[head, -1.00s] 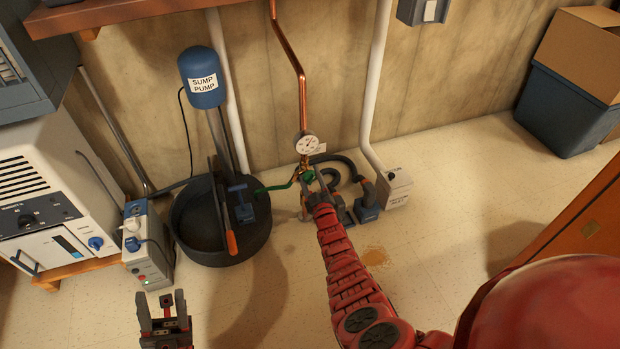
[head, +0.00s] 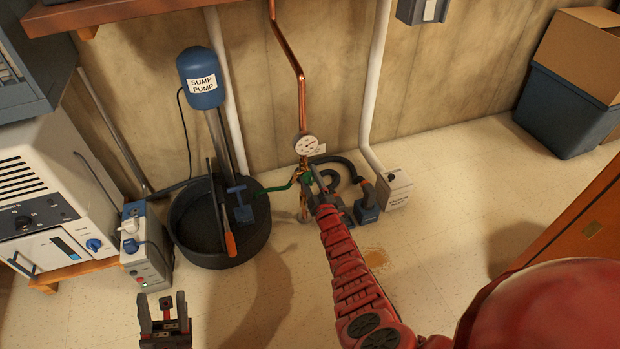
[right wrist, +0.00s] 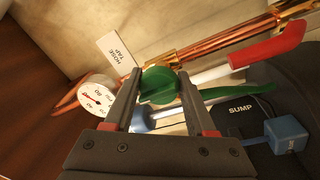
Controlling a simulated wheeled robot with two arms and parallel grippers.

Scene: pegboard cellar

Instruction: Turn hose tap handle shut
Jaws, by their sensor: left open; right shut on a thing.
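The green hose tap handle (right wrist: 159,84) is a round knob with a raised bar, seen in the right wrist view. A white tag (right wrist: 117,50) reading "HOSE TAP" is beside it. My right gripper (right wrist: 157,92) is shut on the handle, with one finger on each side of it. In the head view the right gripper (head: 313,186) is at the tap, low on the copper pipe (head: 302,95), and partly hides the handle. My left gripper (head: 164,308) is open and empty above the floor at bottom left, away from the tap.
A round gauge (head: 306,144) sits just above the tap. A black sump basin (head: 190,240) with a blue sump pump (head: 201,78) stands left of it.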

